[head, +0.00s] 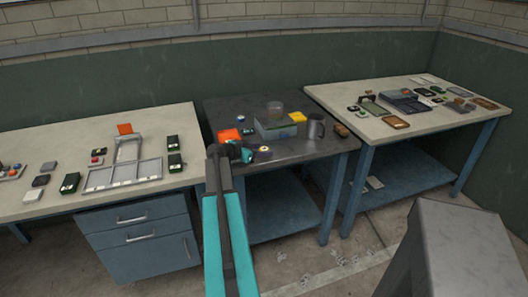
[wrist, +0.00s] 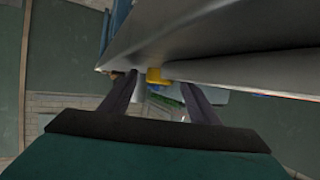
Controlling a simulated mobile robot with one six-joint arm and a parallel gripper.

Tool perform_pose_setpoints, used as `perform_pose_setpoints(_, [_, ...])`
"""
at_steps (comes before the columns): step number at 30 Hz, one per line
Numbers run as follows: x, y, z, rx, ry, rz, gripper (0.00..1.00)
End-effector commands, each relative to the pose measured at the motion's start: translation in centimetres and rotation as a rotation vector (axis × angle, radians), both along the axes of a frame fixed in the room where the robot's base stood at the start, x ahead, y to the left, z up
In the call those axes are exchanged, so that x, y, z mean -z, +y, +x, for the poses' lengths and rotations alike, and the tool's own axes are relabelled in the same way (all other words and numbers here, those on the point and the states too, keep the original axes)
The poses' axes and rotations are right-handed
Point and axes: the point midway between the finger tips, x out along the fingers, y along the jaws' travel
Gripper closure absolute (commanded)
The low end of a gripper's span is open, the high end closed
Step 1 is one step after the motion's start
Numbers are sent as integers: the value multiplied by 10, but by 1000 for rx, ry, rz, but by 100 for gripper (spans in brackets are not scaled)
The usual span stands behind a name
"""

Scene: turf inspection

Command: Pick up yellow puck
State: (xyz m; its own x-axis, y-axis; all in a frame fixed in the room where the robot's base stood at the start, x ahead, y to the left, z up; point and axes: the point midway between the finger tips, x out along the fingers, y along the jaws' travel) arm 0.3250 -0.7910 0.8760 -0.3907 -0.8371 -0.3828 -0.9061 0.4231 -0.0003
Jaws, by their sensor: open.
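In the head view, a small round thing with a pale yellowish top and dark rim (head: 263,149) lies near the front of the dark middle table (head: 290,158). A flat bright yellow piece (head: 298,117) lies farther back. My gripper (head: 247,152) is just left of the round thing, low over the table's front left. In the wrist view, my gripper (wrist: 160,90) is open, its two dark fingers spread. A yellow thing (wrist: 155,76) shows between them, against the grey tabletop. I cannot tell which yellow thing this is, or whether a finger touches it.
A clear bluish bin (head: 272,130), a grey mug (head: 316,127) and an orange piece (head: 229,135) stand close by on the middle table. A left table (head: 110,205) holds trays and small boxes. A right table (head: 375,129) holds several small parts.

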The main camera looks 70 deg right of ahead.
Motion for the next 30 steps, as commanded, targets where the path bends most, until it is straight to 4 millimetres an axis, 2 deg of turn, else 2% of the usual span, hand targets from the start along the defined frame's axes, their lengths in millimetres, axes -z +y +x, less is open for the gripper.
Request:
perform_pose_setpoints(4, [0, 0, 0, 0, 0, 0, 46])
perform_pose_setpoints(9, [0, 0, 0, 0, 0, 0, 75])
perform_pose_setpoints(12, [0, 0, 0, 0, 0, 0, 89])
perform_pose_setpoints(23, [-2, 0, 0, 0, 0, -1, 89])
perform_pose_setpoints(30, [-14, 0, 0, 0, 0, -2, 89])
